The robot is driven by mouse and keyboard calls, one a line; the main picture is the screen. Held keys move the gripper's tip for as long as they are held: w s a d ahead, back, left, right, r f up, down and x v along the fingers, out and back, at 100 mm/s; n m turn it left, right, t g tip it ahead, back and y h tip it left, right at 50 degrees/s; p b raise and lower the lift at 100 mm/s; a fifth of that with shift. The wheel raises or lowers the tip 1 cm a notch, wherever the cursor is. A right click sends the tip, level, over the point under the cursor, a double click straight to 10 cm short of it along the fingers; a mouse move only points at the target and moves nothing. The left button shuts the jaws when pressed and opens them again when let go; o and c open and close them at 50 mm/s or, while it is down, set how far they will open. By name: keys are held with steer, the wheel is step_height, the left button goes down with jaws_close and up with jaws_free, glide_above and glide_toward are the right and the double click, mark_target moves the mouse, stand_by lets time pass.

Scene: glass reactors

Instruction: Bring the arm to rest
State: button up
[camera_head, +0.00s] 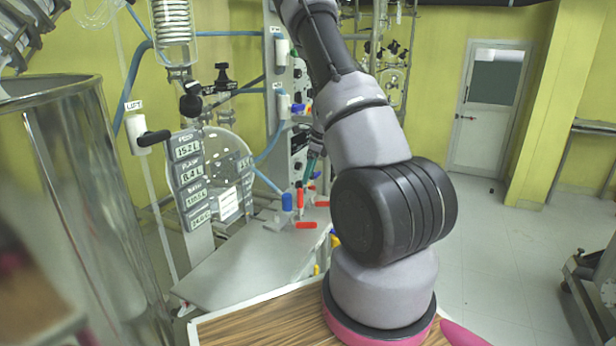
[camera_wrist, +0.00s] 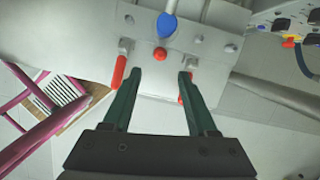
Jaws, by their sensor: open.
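My arm rises from its pink-ringed base (camera_head: 380,310) on the right of the wooden top and bends away toward the glass reactor. In the head view my gripper (camera_head: 308,170) is small and partly hidden behind my arm, pointing down near the valve panel. In the wrist view a metal plate lies beyond the fingertips, with a blue handle (camera_wrist: 168,25), a red knob (camera_wrist: 160,54) and a red lever (camera_wrist: 118,72). I cannot tell whether the fingers touch any of these.
A large shiny metal cylinder (camera_head: 85,200) stands close at left. The reactor frame carries digital readouts (camera_head: 188,150), a LIFT control (camera_head: 147,138) and blue hoses. Blue (camera_head: 286,201) and red (camera_head: 306,225) valve handles stand above a grey shelf (camera_head: 240,270). Open floor lies at right before a door (camera_head: 488,110).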

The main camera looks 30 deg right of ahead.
steer(key=s+a+r+n+t+y, duration=0.1)
steer(key=s+a+r+n, duration=0.25)
steer(key=r, duration=0.45)
steer(key=s+a+r+n, duration=0.3)
steer(key=a+r, duration=0.2)
steer(key=r, duration=0.3)
steer(key=s+a+r+n+t+y, duration=0.1)
steer(key=s+a+r+n, duration=0.25)
steer(key=r, duration=0.45)
steer(key=s+a+r+n+t, duration=0.1)
steer(key=s+a+r+n, duration=0.1)
steer(key=s, duration=0.4)
steer(key=s+a+r+n+t+h, duration=0.1)
steer(key=s+a+r+n, duration=0.1)
steer(key=s+r+n, duration=0.2)
steer(key=s+a+r+n+t+h, duration=0.1)
steer(key=s+a+r+n, duration=0.2)
steer(key=s+n, duration=0.3)
steer(key=s, duration=0.3)
steer(key=shift+s+r, duration=0.15)
steer(key=shift+s, duration=0.2)
